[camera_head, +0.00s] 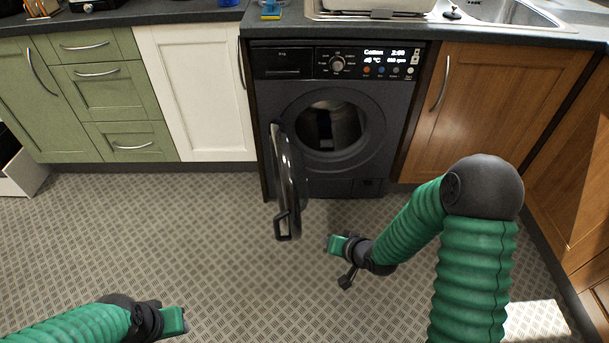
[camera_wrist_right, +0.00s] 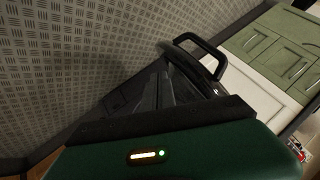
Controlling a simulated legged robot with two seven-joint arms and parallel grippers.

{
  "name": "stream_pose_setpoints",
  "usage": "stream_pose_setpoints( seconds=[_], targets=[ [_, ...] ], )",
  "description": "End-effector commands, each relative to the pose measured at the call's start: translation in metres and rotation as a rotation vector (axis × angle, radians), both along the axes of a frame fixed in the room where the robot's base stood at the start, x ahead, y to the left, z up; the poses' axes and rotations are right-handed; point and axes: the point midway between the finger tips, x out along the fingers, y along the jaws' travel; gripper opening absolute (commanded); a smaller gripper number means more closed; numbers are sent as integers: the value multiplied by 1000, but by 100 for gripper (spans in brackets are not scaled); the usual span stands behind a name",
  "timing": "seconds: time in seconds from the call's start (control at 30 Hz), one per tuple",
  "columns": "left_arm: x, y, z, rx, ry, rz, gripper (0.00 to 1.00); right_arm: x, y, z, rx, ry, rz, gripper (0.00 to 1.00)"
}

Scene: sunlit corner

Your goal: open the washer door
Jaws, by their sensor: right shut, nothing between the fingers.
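The dark grey washer (camera_head: 392,100) stands under the counter, with its round drum opening uncovered. Its door (camera_head: 288,170) is swung wide open to the left and juts out toward me, seen nearly edge-on. The door's black handle (camera_head: 286,226) is at its near end. My right gripper (camera_head: 330,243) is shut and empty, a little to the right of the handle and apart from it. In the right wrist view, the handle (camera_wrist_right: 213,58) shows beyond my fingers. My left gripper (camera_head: 184,320) is low at the left, far from the door; its fingers are too unclear to judge.
Green drawers (camera_head: 115,95) and a white cabinet (camera_head: 195,90) are left of the washer. A wooden cabinet (camera_head: 480,100) is to its right. A sink (camera_head: 500,12) is set in the counter above. The patterned floor (camera_head: 200,230) is clear.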

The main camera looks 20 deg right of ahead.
Motion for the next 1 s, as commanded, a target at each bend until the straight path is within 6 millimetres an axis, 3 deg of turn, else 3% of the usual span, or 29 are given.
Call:
stream_pose_setpoints(
  seconds=[0.17, 0.3, 0.43, 0.67, 1.0],
  targets=[
    [0, 0, 20, 0, 0, 0, 36, 30, 4, 14, 323, -175, -151, 0],
    [0, 0, 34, 0, 0, 0, 36, 51, -5, 50, 680, -381, -313, 0],
    [0, 0, 40, 0, 0, 0, 36, 57, -23, 79, 912, -530, -411, 0],
    [0, 0, 30, 0, 0, 0, 36, 75, -23, 82, 959, -566, -424, 0],
    [0, 0, 3, 0, 0, 0, 36, 147, -10, 79, 955, -564, -423, 0]
  ],
)
